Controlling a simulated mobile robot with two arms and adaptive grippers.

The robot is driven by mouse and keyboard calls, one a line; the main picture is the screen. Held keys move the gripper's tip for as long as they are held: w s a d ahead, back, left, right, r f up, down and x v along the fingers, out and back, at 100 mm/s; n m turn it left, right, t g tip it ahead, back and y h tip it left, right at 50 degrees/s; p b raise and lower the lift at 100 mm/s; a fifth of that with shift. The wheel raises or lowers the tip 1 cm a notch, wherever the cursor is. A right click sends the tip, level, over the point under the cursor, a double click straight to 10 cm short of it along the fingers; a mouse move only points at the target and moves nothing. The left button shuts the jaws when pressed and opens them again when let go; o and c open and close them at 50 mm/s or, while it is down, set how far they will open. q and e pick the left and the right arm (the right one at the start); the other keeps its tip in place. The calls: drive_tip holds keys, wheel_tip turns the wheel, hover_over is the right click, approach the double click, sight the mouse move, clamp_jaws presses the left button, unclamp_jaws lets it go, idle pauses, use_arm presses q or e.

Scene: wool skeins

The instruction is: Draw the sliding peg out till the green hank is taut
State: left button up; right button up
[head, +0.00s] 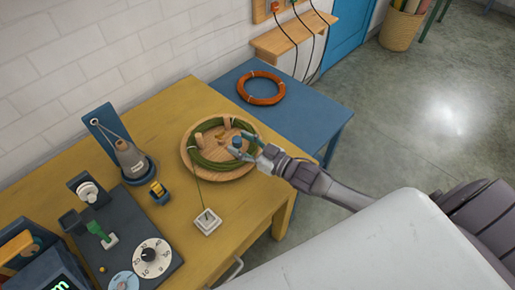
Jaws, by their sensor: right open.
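A green hank (212,164) lies in a ring on a round wooden board (190,168) on the yellow table. Wooden pegs stand on the board, one (227,122) at its back edge. A blue-topped knob (237,142), apparently on the sliding peg, is at the board's right side. My right gripper (240,146) comes in from the right and is open at this knob, with its fingers close around it. Contact cannot be made out. The fingers partly cover the hank's right side. My left gripper is not in view.
The yellow table (165,108) holds a white square tag (207,222) on a green strand, a grey cone (130,158) on a blue stand, a yellow-banded spool (158,192), and a dark dial device (150,225). An orange coil (261,87) lies on the blue table (315,112).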

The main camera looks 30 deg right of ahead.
drive_tip(key=v, duration=1)
drive_tip(key=shift+s+d, duration=0.15)
drive_tip(key=shift+s, duration=0.1)
